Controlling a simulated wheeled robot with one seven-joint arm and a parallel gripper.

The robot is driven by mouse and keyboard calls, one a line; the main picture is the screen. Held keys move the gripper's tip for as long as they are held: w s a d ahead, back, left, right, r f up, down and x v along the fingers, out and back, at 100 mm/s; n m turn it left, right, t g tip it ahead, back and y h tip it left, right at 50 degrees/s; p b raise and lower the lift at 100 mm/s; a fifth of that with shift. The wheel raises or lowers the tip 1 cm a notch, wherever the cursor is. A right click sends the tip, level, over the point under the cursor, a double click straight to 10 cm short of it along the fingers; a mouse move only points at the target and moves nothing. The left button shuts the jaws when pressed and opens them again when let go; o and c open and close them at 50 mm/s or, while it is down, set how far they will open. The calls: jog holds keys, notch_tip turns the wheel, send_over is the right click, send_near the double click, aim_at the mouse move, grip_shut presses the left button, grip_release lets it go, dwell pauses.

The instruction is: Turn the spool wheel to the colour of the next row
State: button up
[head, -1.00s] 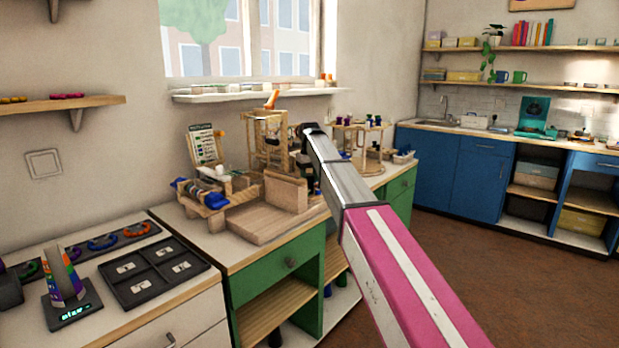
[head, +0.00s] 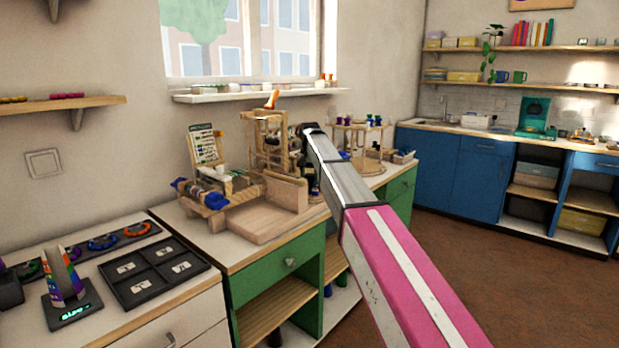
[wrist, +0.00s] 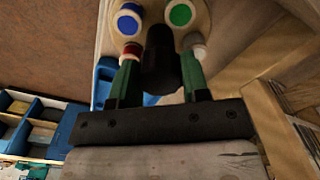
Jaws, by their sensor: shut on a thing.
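In the wrist view, the spool wheel is a pale wooden disc (wrist: 154,14) at the top, partly cut off by the picture edge. A blue spool (wrist: 128,22), a green spool (wrist: 180,14), a red spool (wrist: 131,49) and a whitish one (wrist: 194,41) show on it. My gripper (wrist: 160,75) has its two green fingers on either side of a black knob (wrist: 160,58) in front of the wheel and is shut on it. In the head view my arm hides the wheel and most of the grip beside the wooden tower (head: 250,125).
A round wooden stand with spools (head: 372,128) is behind my arm. A dark tray (head: 150,272) lies on the left counter. A blue bin (wrist: 104,82) is close in the wrist view.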

jog(key=o, duration=0.9)
jog(key=shift+r, duration=0.15)
notch_tip(320, 180, up, 11)
jog(key=shift+f, duration=0.2)
